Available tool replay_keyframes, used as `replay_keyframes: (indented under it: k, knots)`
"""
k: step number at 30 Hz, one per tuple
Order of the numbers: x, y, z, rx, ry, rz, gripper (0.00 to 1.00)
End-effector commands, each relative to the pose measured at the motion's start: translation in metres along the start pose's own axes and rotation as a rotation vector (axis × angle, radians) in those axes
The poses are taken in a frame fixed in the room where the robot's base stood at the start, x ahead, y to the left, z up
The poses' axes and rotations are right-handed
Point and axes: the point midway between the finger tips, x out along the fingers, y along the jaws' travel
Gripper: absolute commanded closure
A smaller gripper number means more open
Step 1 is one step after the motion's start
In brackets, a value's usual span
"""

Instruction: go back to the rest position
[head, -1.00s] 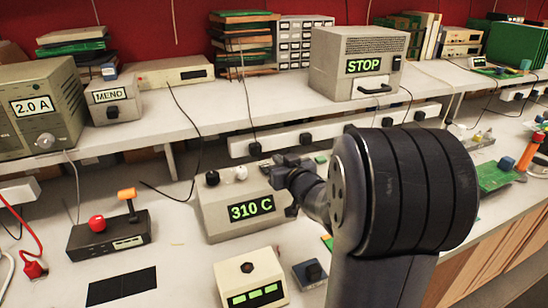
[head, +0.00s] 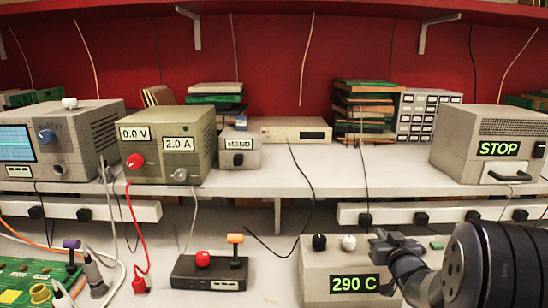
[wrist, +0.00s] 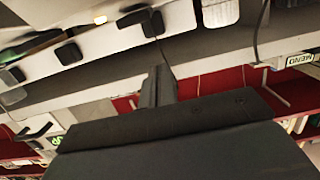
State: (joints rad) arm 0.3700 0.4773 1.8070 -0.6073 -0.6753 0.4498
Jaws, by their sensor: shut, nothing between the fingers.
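My gripper (head: 382,243) shows at the lower right of the head view, at the end of my dark arm. Its fingers are together with nothing between them. In the head view it overlaps the top right of the grey soldering station (head: 315,262), whose display reads 290 C. Whether they touch, I cannot tell. In the wrist view the shut fingers (wrist: 156,85) point up from a dark plate, with a tilted view of the bench behind.
A black box with a red ball and an orange lever (head: 208,273) stands left of the station. The shelf carries a power supply (head: 165,145), a MEND box (head: 240,151) and a STOP oven (head: 485,135). A power strip (head: 440,212) runs below the shelf.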

Motion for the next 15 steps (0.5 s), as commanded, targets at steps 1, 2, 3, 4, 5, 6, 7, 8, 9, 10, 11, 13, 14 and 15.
replay_keyframes:
  k: [1, 2, 3, 4, 5, 6, 7, 8, 9, 10, 11, 13, 14, 15]
  knots:
    - [-0.007, 0.001, 0.000, 0.000, 0.001, 0.003, 1.00]
    - [-0.010, 0.001, -0.001, -0.001, 0.002, 0.003, 1.00]
    - [-0.015, 0.001, 0.000, -0.001, 0.001, 0.004, 1.00]
    - [-0.019, 0.001, 0.000, -0.001, 0.001, 0.003, 1.00]
    - [-0.023, 0.001, -0.001, -0.001, 0.002, 0.003, 1.00]
    - [-0.028, 0.001, 0.000, 0.000, 0.001, 0.003, 1.00]
    - [-0.030, 0.001, 0.000, 0.000, 0.002, 0.002, 1.00]
    - [-0.034, 0.001, -0.001, 0.000, 0.003, 0.003, 1.00]
    - [-0.038, 0.001, -0.001, 0.000, 0.002, 0.002, 1.00]
    - [-0.040, 0.001, 0.000, 0.000, 0.001, 0.002, 1.00]
    - [-0.042, 0.001, -0.001, -0.001, 0.001, 0.002, 1.00]
    - [-0.045, 0.000, -0.001, -0.001, 0.001, 0.002, 1.00]
    - [-0.045, 0.000, -0.001, 0.000, 0.001, 0.002, 1.00]
    - [-0.046, 0.000, -0.001, 0.000, 0.001, 0.002, 1.00]
